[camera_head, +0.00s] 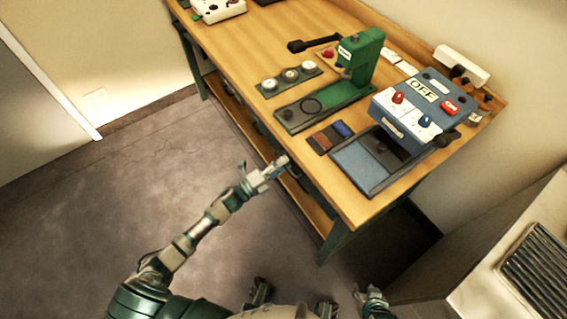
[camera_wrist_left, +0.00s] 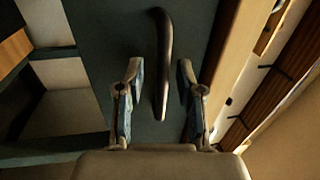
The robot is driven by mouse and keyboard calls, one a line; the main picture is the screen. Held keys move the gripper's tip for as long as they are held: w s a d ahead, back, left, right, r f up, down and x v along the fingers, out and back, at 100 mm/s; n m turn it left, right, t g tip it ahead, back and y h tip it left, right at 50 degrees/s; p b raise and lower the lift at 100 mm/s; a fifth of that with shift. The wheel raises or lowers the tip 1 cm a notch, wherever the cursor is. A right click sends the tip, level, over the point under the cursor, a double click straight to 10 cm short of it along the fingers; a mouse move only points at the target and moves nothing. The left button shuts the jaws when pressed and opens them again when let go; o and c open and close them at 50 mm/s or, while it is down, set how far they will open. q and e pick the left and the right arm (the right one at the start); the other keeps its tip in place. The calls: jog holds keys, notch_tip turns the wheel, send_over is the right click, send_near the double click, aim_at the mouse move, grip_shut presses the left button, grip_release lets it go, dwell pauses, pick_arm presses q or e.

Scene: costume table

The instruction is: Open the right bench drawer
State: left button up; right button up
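The wooden bench (camera_head: 340,190) stands across the upper and right part of the head view. In the left wrist view, a dark drawer front (camera_wrist_left: 95,30) carries a long dark bar handle (camera_wrist_left: 162,60). My left gripper (camera_head: 284,161) is at the bench's front edge, by the right part of the bench. In the left wrist view, its two fingers (camera_wrist_left: 160,72) are apart, one on each side of the handle, with visible gaps. The drawer front is mostly hidden from the head view. My right gripper (camera_head: 371,298) is low, away from the bench; its fingers are unclear.
On the bench top stand a green press (camera_head: 360,55), a blue box marked OFF (camera_head: 420,105), a row of round dials (camera_head: 290,76) and a small tray (camera_head: 331,137). A bench leg (camera_head: 335,242) is at the near corner. Open floor (camera_head: 100,200) lies left.

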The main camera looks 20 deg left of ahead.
pick_arm(q)
jog(key=shift+w+d, duration=0.2)
jog(key=shift+d, duration=0.15)
pick_arm(e)
jog(key=shift+w, duration=0.1)
pick_arm(q)
jog(key=shift+r, duration=0.1)
pick_arm(e)
jog(key=shift+d, duration=0.15)
pick_arm(q)
grip_shut()
jog(key=shift+s, duration=0.1)
